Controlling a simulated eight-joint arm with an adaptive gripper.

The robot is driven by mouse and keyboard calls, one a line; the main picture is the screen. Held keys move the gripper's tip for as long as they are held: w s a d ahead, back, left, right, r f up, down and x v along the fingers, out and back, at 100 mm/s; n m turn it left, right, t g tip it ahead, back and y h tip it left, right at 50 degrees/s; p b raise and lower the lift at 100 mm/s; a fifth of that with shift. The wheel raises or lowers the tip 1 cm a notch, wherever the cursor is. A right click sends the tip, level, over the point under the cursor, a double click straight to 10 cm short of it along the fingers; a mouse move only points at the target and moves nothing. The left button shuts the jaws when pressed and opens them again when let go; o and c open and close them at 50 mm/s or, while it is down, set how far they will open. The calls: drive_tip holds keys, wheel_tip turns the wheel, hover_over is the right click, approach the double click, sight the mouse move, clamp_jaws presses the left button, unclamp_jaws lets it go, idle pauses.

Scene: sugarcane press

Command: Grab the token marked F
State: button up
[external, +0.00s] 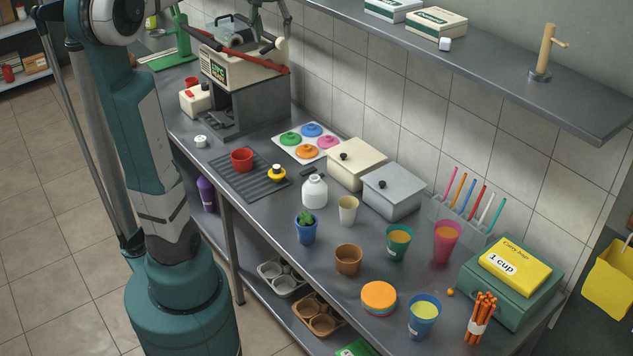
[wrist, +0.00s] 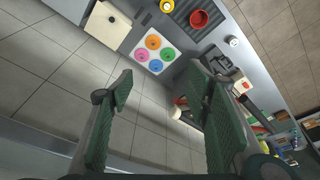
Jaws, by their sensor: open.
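No letter F is legible in either view, so I cannot tell which thing is the token marked F. Four round coloured pieces, green (external: 290,139), blue (external: 312,129), pink (external: 327,142) and orange (external: 306,152), sit on a white square plate (external: 283,151) on the counter. They also show in the wrist view, where the blue one (wrist: 155,66) is nearest the fingers. My gripper (wrist: 162,88) is open with nothing between its fingers. In the external view it is partly cut off at the top edge, high above the press (external: 245,85).
A red cup (external: 242,159) and a yellow black-knobbed piece (external: 276,173) stand on a dark ribbed mat. Cream (external: 357,163) and grey (external: 392,190) lidded boxes stand right of the plate. A wall shelf (external: 500,65) overhangs the back. Cups crowd the counter's right half.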

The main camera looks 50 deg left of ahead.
drive_tip(key=s+a+f+n+g, duration=0.1)
drive_tip(key=a+f+n, duration=0.1)
drive_tip(key=a, duration=0.9)
drive_tip(key=s+a+f+n+g, duration=0.1)
drive_tip(key=s+a, duration=0.1)
drive_tip(key=a, duration=0.9)
drive_tip(key=n+h, duration=0.2)
drive_tip(key=n, duration=0.1)
hover_over(200, 138)
drive_tip(key=shift+g, duration=0.3)
wheel_tip(200, 138, down, 47)
drive_tip(key=shift+d+r+b, duration=0.15)
drive_tip(key=shift+r+b, duration=0.05)
drive_tip(key=shift+b, duration=0.2)
drive_tip(key=shift+f, duration=1.3)
drive_tip(key=shift+f, duration=2.6)
drive_tip(key=c, duration=1)
